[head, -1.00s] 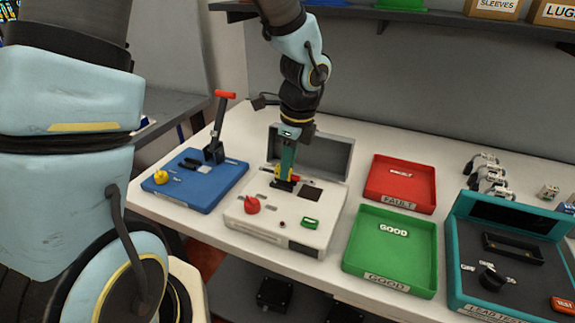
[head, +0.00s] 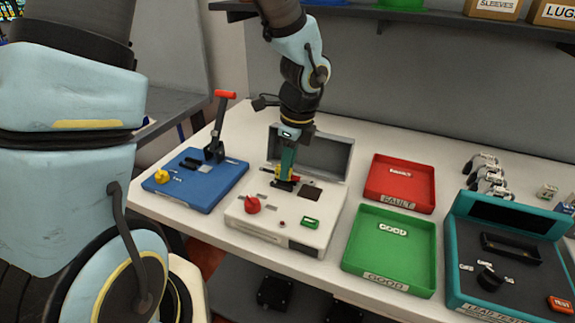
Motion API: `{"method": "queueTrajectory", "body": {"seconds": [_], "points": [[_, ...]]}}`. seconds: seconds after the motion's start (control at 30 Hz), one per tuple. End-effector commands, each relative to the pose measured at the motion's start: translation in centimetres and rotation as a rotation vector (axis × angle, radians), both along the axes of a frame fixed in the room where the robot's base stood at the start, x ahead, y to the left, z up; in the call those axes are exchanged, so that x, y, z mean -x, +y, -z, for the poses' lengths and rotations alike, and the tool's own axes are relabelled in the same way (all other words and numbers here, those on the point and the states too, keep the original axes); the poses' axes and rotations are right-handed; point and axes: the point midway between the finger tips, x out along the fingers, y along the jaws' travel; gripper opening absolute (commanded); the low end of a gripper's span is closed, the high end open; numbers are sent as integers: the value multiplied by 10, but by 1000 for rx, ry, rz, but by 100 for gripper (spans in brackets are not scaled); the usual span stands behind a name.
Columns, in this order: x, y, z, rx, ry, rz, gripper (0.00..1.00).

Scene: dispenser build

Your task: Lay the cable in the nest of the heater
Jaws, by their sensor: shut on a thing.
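The heater (head: 270,228) is a white box with its grey lid (head: 318,155) standing open at the back. It has a red knob (head: 252,205), a green button (head: 310,222) and a dark square (head: 311,194) on its top. My gripper (head: 283,184) points down at the back left of the heater's top, with its tips close to the surface. It is shut on the cable, which is mostly hidden; a small red bit (head: 296,178) shows beside the fingers. I cannot tell whether the cable touches the nest, which is hidden under the gripper.
A blue press (head: 190,190) with a red-handled lever stands left of the heater. A red FAULT tray (head: 415,172) and a green GOOD tray (head: 370,255) are to the right. A teal lead tester (head: 470,290) is at far right. A shelf runs above.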

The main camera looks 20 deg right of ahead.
Motion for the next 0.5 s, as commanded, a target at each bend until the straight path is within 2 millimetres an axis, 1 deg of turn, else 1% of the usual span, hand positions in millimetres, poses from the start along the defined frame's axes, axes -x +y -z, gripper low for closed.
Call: {"method": "queueTrajectory", "body": {"seconds": [0.5], "points": [[0,0,4,0,0,0,0]]}}
